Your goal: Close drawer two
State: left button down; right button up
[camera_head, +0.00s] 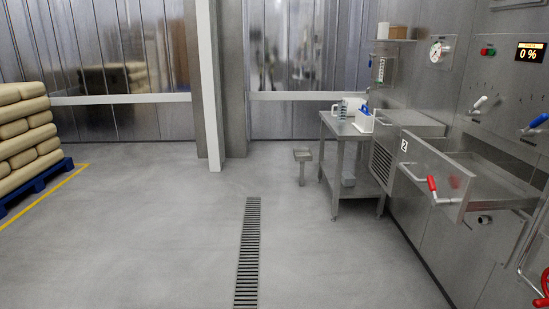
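Drawer two is the steel drawer (435,180) at the right, with a white label marked 2 (404,145) on its front. It stands pulled out from the steel machine and its inside shows from above. Nothing touches the drawer or the handle. Neither of my grippers is in view.
A steel table (346,132) with a jug and a white container stands beyond the drawer. A small stool (302,157) is left of it. Stacked sacks (25,130) sit on a blue pallet (38,182) at left. A grate (248,250) crosses open floor.

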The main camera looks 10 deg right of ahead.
aim_at(472, 182)
jog(key=z, duration=0.2)
jog(key=i, duration=2.2)
jog(key=z, duration=1.7)
jog(key=i, duration=0.95)
jog(key=z, duration=0.7)
